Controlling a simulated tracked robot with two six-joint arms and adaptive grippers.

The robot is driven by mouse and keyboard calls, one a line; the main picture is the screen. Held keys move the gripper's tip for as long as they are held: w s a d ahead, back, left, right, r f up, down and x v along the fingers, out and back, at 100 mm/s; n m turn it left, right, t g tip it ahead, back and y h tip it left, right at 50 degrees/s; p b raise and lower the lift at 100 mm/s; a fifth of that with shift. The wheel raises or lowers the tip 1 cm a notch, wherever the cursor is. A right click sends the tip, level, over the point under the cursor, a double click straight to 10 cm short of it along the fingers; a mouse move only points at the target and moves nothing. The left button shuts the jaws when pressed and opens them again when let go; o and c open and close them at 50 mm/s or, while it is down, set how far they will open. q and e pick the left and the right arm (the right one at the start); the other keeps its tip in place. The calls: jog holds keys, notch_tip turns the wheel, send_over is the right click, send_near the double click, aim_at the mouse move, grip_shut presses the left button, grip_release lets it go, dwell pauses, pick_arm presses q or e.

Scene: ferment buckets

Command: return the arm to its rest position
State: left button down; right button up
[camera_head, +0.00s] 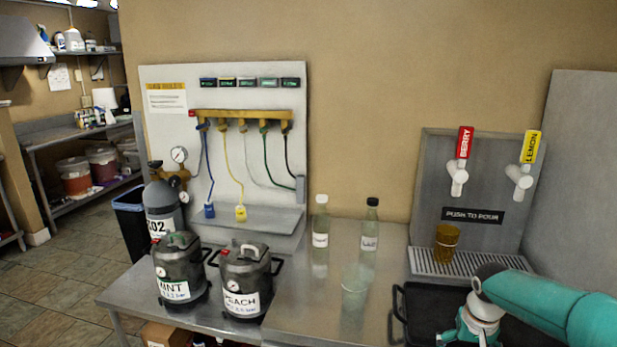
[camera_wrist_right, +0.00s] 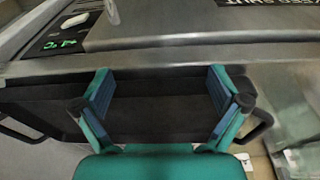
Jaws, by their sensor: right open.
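My right arm (camera_head: 545,300) is teal and comes in from the right edge of the head view, low in the picture. Its gripper (camera_head: 470,338) is at the bottom edge over the black tray (camera_head: 408,325) and is partly cut off. In the right wrist view the gripper (camera_wrist_right: 160,92) is open, with its two fingers well apart and nothing between them. The black tray (camera_wrist_right: 155,118) lies beneath the fingers. My left gripper is not in view.
An amber cup (camera_head: 446,243) stands on the drip grate (camera_head: 470,265) below the berry tap (camera_head: 461,165) and lemon tap (camera_head: 526,165). Two bottles and a clear glass (camera_head: 355,300) stand left of the tray. The mint keg (camera_head: 180,268) and peach keg (camera_head: 246,280) stand farther left.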

jog(key=s+a+f+n+g+y, duration=0.1)
jog(key=s+a+f+g+y, duration=0.1)
jog(key=s+a+f, duration=0.5)
jog(key=s+a+f+n+g+y, duration=0.1)
jog(key=s+a+f, duration=0.2)
jog(key=a+f, duration=0.7)
jog(key=s+a+f+t+y, duration=0.1)
jog(key=s+a+f, duration=0.3)
jog(key=s, duration=0.3)
jog(key=s+a+f+y, duration=0.1)
jog(key=s+a+f, duration=0.4)
jog(key=s, duration=0.2)
jog(key=shift+s+f+t, duration=0.25)
jog(key=shift+s+t, duration=0.05)
jog(key=shift+t, duration=0.1)
